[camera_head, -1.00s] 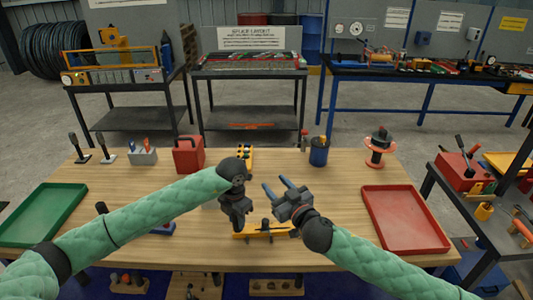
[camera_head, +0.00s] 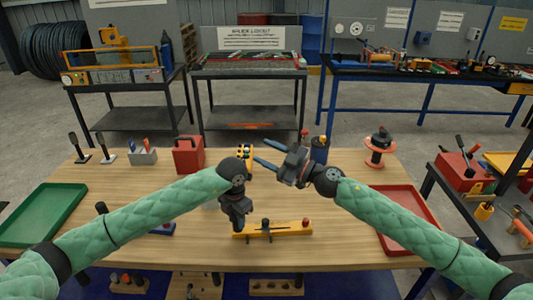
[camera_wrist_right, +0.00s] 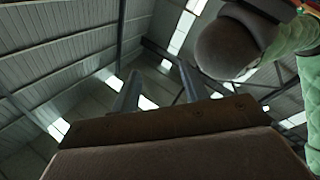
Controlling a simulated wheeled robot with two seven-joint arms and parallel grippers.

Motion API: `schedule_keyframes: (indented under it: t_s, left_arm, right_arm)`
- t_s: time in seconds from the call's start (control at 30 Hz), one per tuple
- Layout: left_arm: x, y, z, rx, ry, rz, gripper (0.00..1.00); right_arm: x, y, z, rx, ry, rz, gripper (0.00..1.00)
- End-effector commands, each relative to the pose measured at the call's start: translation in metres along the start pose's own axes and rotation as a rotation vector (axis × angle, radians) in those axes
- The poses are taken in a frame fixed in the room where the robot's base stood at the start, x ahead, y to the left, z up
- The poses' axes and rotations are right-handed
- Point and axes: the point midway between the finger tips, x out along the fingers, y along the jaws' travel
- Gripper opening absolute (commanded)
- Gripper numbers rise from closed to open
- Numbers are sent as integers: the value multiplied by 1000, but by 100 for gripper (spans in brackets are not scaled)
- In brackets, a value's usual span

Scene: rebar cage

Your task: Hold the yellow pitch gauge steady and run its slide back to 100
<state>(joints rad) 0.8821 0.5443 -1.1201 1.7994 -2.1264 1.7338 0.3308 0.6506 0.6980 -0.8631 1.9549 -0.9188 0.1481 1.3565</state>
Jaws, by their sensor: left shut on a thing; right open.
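The yellow pitch gauge (camera_head: 289,229) lies flat near the front edge of the table, running left to right. A dark slide with a knob (camera_head: 266,228) sits near its middle, and a red piece shows at its right end. My left gripper (camera_head: 238,226) points down and is shut on the gauge's left end; its fingertips are partly hidden. My right gripper (camera_head: 270,155) is open and empty, raised above the table behind the gauge, its fingers pointing left. In the right wrist view its two fingers (camera_wrist_right: 157,90) stand apart against the roof with nothing between them.
A green tray (camera_head: 22,236) lies at the left and a red tray (camera_head: 433,222) at the right, partly behind my right arm. A red box (camera_head: 188,156), a blue cup (camera_head: 319,151) and an orange spool (camera_head: 379,150) stand at the back.

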Motion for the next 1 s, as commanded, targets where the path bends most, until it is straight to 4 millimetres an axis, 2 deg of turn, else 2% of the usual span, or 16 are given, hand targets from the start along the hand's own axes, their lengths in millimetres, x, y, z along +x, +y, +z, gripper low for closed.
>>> schedule_keyframes:
  t_s: [0.2, 0.67, 0.87, 1.0]
  left_arm:
    - [0, 0, 0, -1, -1, 0, 0]
    - [0, 0, 0, 0, -1, 0, 0]
    - [0, 0, 0, -1, -1, 0, 0]
    - [0, 0, 0, -1, -1, 0, 0]
  right_arm:
    - [4, -1, -2, -25, 4, -54, 45]
    - [2, -3, 1, -51, 2, -56, 43]
    - [-9, -15, 15, -225, -14, -42, 43]
    - [-21, -27, 30, -416, -33, -31, 43]
